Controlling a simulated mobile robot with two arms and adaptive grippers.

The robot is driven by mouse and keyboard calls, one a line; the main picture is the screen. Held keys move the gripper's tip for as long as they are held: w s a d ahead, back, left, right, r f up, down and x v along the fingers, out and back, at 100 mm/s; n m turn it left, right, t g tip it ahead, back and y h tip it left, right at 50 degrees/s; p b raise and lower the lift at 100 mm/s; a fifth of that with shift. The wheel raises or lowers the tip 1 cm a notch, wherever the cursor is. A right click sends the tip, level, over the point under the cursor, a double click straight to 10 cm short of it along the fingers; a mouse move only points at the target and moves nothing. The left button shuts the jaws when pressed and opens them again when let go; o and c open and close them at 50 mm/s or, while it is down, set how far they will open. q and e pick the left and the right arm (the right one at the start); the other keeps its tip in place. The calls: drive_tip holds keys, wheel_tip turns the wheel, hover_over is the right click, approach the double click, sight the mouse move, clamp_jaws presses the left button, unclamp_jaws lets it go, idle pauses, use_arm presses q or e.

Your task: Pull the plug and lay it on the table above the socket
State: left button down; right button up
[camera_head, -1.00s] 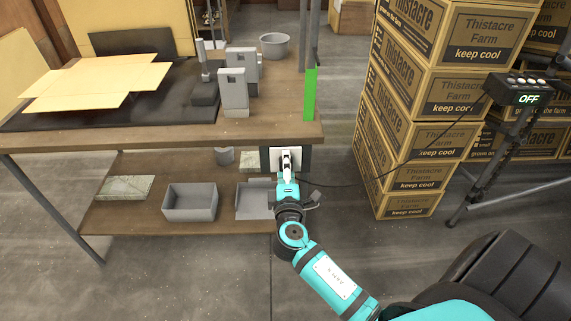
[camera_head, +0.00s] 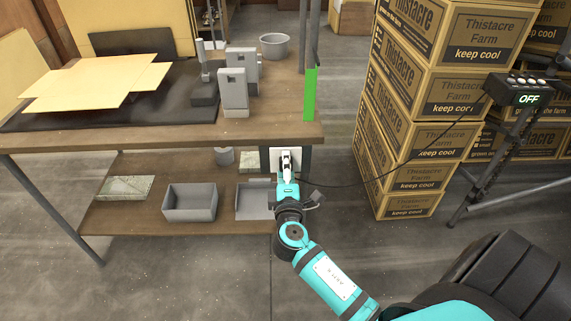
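The white socket plate (camera_head: 276,154) is on a dark panel under the front right edge of the wooden table (camera_head: 150,136). My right arm reaches up from the lower right. Its gripper (camera_head: 288,164) is right in front of the socket, overlapping it in the picture. The plug is not clearly visible; the gripper covers that spot, and I cannot tell whether the fingers are closed on it. A thin black cable (camera_head: 345,185) runs from beside the gripper to the right. My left gripper is out of view.
The tabletop holds a flat yellow carton (camera_head: 95,83), grey fixtures (camera_head: 233,93) and a green upright strip (camera_head: 310,95) at its right edge. Bins (camera_head: 190,203) sit on the lower shelf. Stacked boxes (camera_head: 410,150) and a stand-mounted box reading OFF (camera_head: 518,90) are right.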

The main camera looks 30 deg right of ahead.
clamp_jaws()
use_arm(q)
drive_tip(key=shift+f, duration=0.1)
